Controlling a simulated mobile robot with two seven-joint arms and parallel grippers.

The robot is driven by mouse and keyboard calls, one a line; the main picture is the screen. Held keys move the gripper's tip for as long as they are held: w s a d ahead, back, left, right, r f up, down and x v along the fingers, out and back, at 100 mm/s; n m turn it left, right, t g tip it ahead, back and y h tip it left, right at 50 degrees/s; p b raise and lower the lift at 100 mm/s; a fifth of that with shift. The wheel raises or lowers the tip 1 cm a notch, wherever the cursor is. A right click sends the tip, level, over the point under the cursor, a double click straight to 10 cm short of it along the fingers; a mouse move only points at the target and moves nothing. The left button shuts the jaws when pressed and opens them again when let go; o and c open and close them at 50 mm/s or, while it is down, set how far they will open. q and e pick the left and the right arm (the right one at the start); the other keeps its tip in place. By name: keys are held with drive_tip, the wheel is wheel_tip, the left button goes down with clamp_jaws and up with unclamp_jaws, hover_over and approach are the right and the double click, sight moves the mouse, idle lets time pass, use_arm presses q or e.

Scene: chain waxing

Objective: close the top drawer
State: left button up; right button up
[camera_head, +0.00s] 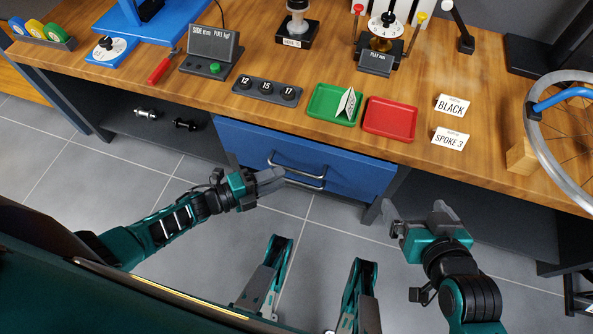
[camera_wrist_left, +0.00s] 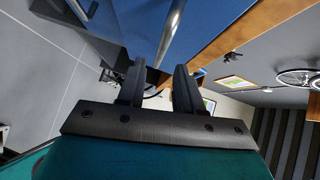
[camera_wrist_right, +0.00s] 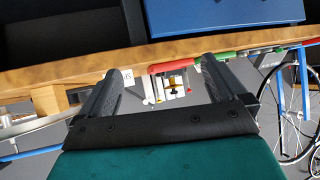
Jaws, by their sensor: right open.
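The blue drawer unit (camera_head: 352,178) sits under the workbench, with metal bar handles (camera_head: 300,168) on its front. I cannot tell from here how far the top drawer stands out. My left gripper (camera_head: 280,177) is at the drawer front, beside the handles. In the left wrist view, its fingers (camera_wrist_left: 160,75) are partly apart, with a chrome bar (camera_wrist_left: 170,32) beyond and between the tips; contact is unclear. My right gripper (camera_head: 415,213) is open and empty, right of the drawer unit and in front of the bench; its fingers (camera_wrist_right: 158,75) show wide apart in the right wrist view.
The wooden bench top (camera_head: 240,122) carries a green tray (camera_head: 322,112), a red tray (camera_head: 390,119), label cards and gauges. A bicycle wheel (camera_head: 548,150) stands at the right. The open shelf (camera_head: 150,110) left of the drawer holds small metal parts. The grey floor in front is clear.

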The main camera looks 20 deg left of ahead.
sight(297, 170)
use_arm(q)
drive_tip(key=b+x, duration=0.1)
drive_tip(key=x, duration=0.5)
drive_tip(key=shift+w+d, duration=0.1)
drive_tip(key=shift+w, duration=0.05)
clamp_jaws()
idle(0.4)
